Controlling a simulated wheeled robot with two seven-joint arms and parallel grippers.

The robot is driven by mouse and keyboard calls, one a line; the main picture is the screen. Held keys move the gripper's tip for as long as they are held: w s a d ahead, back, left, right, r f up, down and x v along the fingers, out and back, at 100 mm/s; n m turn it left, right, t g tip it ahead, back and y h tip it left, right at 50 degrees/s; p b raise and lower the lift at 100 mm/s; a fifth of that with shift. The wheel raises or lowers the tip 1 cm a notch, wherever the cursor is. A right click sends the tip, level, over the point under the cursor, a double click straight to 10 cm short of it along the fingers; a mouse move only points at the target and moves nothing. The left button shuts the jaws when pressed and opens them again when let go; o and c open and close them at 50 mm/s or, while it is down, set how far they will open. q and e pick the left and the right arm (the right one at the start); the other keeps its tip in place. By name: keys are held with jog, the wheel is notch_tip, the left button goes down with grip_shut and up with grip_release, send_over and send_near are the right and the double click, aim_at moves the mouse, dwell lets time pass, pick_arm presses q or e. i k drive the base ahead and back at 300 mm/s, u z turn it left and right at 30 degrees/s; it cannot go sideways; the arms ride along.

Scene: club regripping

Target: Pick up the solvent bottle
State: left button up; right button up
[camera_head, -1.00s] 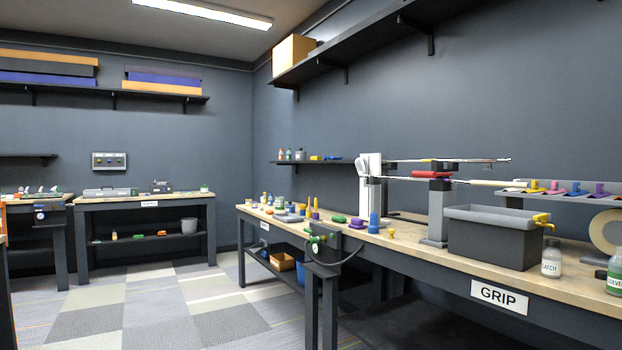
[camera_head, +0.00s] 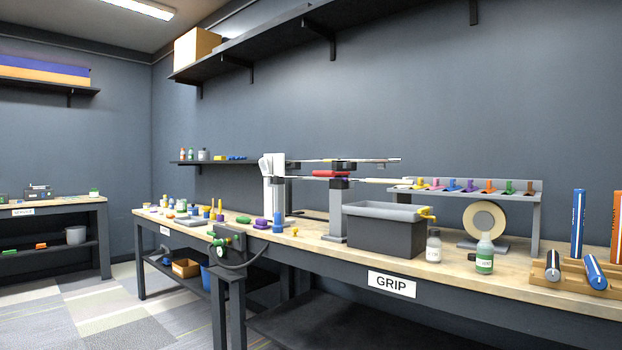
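The solvent bottle (camera_head: 485,254) looks to be the clear bottle with a green label and pale cap, upright near the front edge of the GRIP bench (camera_head: 330,258). Its label is too small to read fully now. A small black object (camera_head: 471,257) lies just left of the solvent bottle. Neither of my grippers shows in the head view.
A grey bin (camera_head: 384,234) with a yellow clamp stands left of the bottles. A tape roll (camera_head: 485,221) stands behind them under a rack of colored pieces (camera_head: 470,190). A wooden holder (camera_head: 577,276) with rolls is to the right. The floor at left is clear.

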aim_at(485, 258)
jog(key=z, duration=0.2)
jog(key=i, duration=1.25)
jog(key=z, duration=0.95)
